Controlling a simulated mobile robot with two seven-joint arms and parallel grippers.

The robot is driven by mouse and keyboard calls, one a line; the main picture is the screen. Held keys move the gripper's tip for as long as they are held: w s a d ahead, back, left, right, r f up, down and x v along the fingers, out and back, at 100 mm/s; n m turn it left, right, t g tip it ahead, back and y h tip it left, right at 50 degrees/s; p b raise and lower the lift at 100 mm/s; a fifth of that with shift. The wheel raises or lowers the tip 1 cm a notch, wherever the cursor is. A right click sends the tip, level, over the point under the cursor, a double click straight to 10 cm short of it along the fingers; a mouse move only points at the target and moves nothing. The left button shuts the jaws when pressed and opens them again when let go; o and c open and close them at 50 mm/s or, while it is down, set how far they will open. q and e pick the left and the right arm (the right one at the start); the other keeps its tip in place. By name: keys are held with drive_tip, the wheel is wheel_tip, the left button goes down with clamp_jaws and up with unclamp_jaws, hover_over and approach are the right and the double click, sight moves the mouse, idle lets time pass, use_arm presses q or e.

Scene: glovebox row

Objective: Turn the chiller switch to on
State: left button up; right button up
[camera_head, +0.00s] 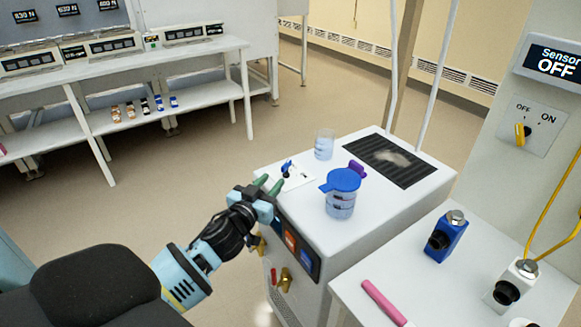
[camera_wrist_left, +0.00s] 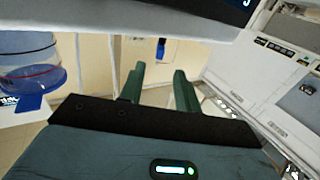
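The chiller appears to be the white cabinet (camera_head: 300,215) with a dark front panel, though no label on it is readable. On its top is a small white plate (camera_head: 298,180) with a blue lever (camera_head: 287,169); whether it reads on or off is too small to tell. My left gripper (camera_head: 269,184) has green fingers and is just left of the plate, near the lever. In the left wrist view the gripper (camera_wrist_left: 158,78) has its fingers apart with nothing held. A small blue part (camera_wrist_left: 160,48) shows beyond the fingers. My right gripper is not in view.
A blue-lidded beaker (camera_head: 341,200) and a clear beaker (camera_head: 324,145) stand on the cabinet near the plate, beside a dark grille (camera_head: 392,158). A yellow-handled switch (camera_head: 521,134) under a "Sensor OFF" display (camera_head: 552,62) is at right. Floor (camera_head: 200,200) behind is clear.

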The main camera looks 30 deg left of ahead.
sight(282, 169)
use_arm(q)
drive_tip(key=shift+w+a, duration=0.25)
drive_tip(key=shift+w, duration=1.65)
drive_tip(key=shift+w+a, duration=0.2)
drive_tip(key=shift+w, duration=1.7)
drive_tip(key=shift+c, duration=0.2)
clamp_jaws()
